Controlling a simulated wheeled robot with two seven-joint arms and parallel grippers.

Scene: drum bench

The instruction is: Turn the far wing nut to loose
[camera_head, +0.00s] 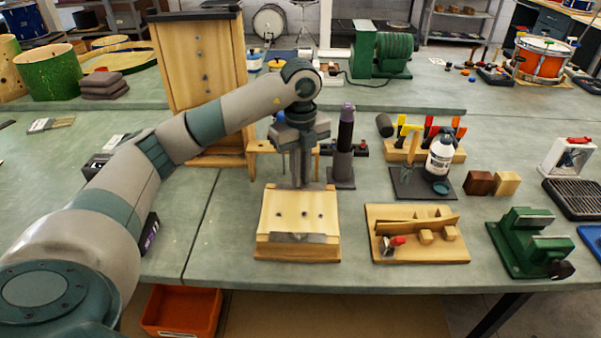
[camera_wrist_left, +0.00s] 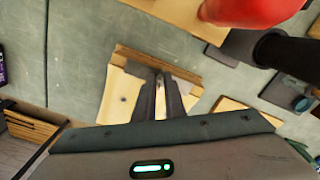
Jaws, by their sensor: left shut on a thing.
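A pale wooden block (camera_head: 270,225) with dark round spots on top and a metal strip at its front stands at the middle of the bench. My left gripper (camera_head: 302,186) points down at the far edge of this block. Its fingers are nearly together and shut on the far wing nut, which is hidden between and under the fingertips. I cannot make out which way the nut's wings point. My right gripper is not in view.
A dark post with a purple top (camera_head: 345,130) stands close behind the block. A tall wooden cabinet (camera_head: 200,80) stands behind my left arm. A wooden tray with blocks (camera_head: 418,250) lies to the right, with clear bench between.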

